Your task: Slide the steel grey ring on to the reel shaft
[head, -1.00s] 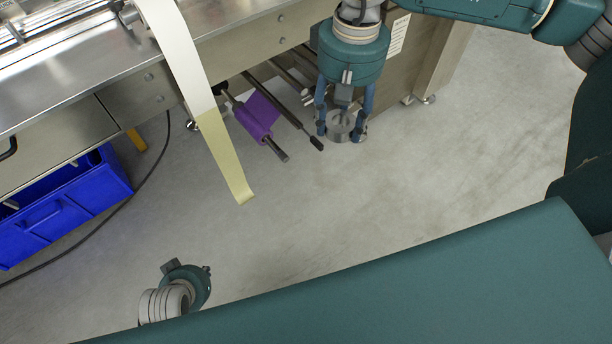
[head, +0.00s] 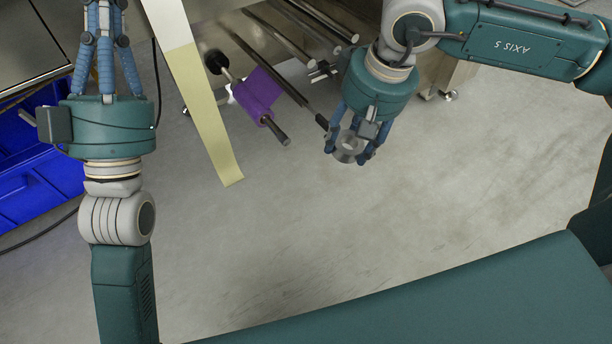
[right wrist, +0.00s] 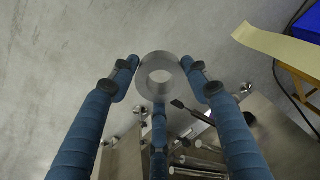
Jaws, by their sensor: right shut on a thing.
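The steel grey ring (head: 345,158) is held at the fingertips of my right gripper (head: 350,143), above the floor.
A pale yellow film strip (head: 205,110) hangs left of the roll. A blue crate (head: 40,190) stands at the left. The floor in front is clear.

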